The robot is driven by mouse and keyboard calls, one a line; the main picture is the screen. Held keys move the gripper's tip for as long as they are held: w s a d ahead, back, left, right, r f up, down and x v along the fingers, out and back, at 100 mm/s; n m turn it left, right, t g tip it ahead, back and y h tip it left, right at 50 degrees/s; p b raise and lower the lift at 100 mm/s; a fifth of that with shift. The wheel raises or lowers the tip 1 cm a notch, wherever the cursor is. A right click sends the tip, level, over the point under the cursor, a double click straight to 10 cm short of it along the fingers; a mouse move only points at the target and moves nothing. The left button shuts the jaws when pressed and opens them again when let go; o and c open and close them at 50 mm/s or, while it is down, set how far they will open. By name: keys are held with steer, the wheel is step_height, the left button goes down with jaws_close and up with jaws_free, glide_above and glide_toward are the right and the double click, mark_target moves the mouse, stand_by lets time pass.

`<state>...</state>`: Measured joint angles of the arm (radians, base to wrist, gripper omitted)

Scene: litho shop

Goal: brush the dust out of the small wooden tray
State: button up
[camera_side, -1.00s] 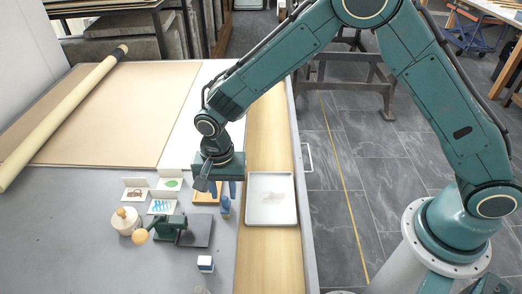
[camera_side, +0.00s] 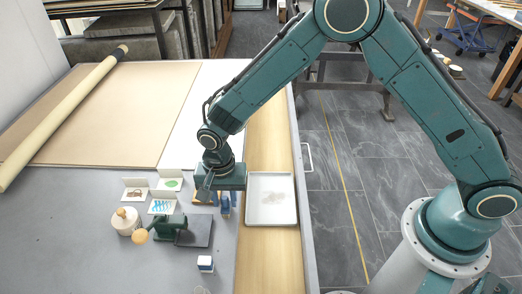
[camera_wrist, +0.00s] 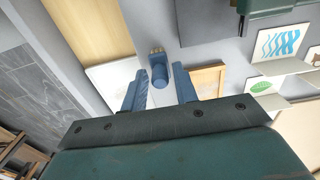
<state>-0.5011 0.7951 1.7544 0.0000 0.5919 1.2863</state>
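The small wooden tray (camera_wrist: 208,80) lies right of my fingers in the wrist view. In the side view a strip of it (camera_side: 197,195) shows behind my gripper, which hides most of it. I cannot make out dust in it. A blue brush-like piece with a pale tan end (camera_wrist: 158,70) is between my two blue fingers in the wrist view, with gaps on both sides. It shows in the side view (camera_side: 225,209) just below my gripper. My gripper (camera_wrist: 158,88) is open; the side view shows it low over the table (camera_side: 228,198).
A white tray (camera_side: 293,215) with a greyish patch inside stands right of my gripper. A dark green device on a grey plate (camera_side: 197,232), a round pale jar (camera_side: 125,222) and several picture cards (camera_side: 162,207) stand to the left and front. Bare grey table lies front left.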

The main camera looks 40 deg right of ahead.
mark_target(224, 197)
jaws_close()
steer(key=shift+r, duration=0.1)
steer(key=shift+r, duration=2.4)
